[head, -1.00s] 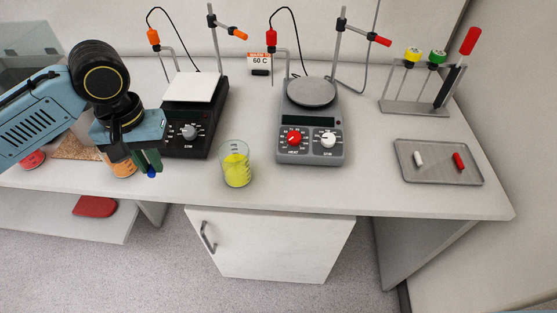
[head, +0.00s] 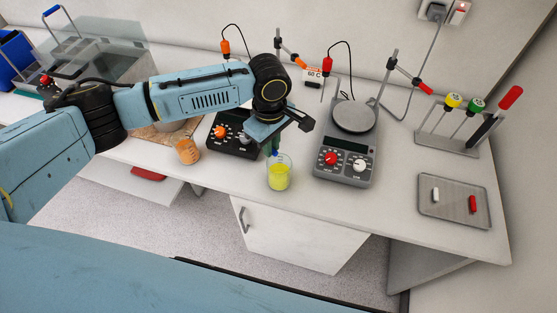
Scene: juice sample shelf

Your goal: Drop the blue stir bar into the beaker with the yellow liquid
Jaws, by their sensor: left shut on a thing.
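The beaker with yellow liquid (head: 279,180) stands upright on the bench near its front edge, left of the grey hotplate. I cannot tell whether the fingertips are inside the rim. My right gripper is not in view.
A grey hotplate stirrer (head: 345,160) stands right of the beaker, and a black stirrer (head: 229,142) is partly behind my left arm. An orange beaker (head: 187,151) stands farther left. A grey tray (head: 453,212) holds a white and a red stir bar.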

